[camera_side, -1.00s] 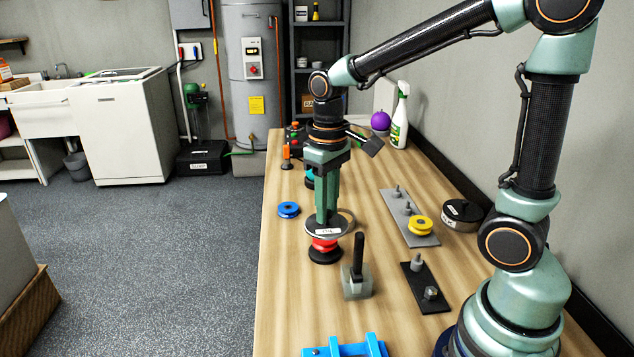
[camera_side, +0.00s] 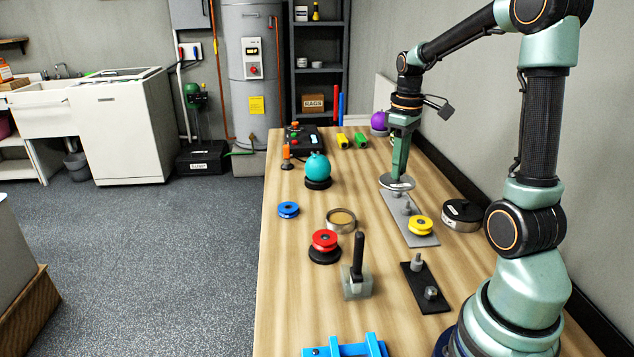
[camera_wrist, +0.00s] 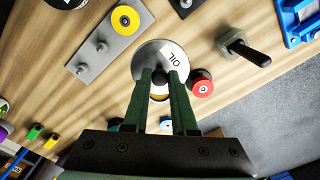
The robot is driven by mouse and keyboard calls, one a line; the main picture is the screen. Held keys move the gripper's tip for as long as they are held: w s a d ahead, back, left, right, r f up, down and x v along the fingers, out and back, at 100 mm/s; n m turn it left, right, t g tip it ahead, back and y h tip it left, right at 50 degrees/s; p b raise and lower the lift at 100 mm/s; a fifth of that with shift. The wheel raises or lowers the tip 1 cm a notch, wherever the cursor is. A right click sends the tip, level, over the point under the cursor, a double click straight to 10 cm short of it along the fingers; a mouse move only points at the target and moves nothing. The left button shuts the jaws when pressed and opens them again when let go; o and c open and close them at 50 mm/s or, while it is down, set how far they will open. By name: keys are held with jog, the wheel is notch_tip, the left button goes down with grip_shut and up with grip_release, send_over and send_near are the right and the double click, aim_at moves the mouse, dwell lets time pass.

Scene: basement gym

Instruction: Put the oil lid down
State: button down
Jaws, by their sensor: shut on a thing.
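The oil lid (camera_side: 397,184) is a pale metal disc, labelled OIL in the wrist view (camera_wrist: 150,53). My gripper (camera_side: 398,176) is shut on the lid's dark knob, and its two green fingers also show in the wrist view (camera_wrist: 162,76). The lid hangs level near the far end of the grey peg plate (camera_side: 425,240); the gap beneath it is hard to judge. An open round tin with amber contents (camera_side: 341,220) stands left of the lid and nearer the camera. In the wrist view the lid hides most of that tin.
A red pulley (camera_side: 324,240) on a black base stands in front of the open tin. A yellow pulley (camera_side: 420,225) lies on the peg plate, with a closed dark tin (camera_side: 462,212) to its right. A teal ball (camera_side: 317,168) stands behind left. Bare wood lies between open tin and plate.

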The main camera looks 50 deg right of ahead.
aim_at(396, 183)
notch_tip(396, 183, down, 18)
jog(key=shift+r, duration=0.2)
jog(key=shift+f, duration=0.1)
dwell(0.3)
jog(key=c, duration=0.7)
grip_release()
notch_tip(396, 183, up, 12)
jog(key=shift+a+r, duration=0.15)
jog(key=a+r+t, duration=0.1)
jog(key=a+r, duration=0.2)
jog(key=a, duration=0.4)
jog(key=a+r+t, duration=0.2)
jog(key=a+r, duration=0.2)
jog(key=a, duration=0.3)
jog(key=s+a+r+t, duration=0.1)
jog(key=a+r+t, duration=0.1)
jog(key=a, duration=0.5)
jog(key=shift+s+a+r, duration=0.1)
jog(key=shift+a+r, duration=0.15)
jog(key=shift+r, duration=0.65)
jog(key=shift+s+a+t, duration=0.15)
jog(key=shift+a+t, duration=0.15)
jog(key=shift+a, duration=0.05)
jog(key=shift+c, duration=1.2)
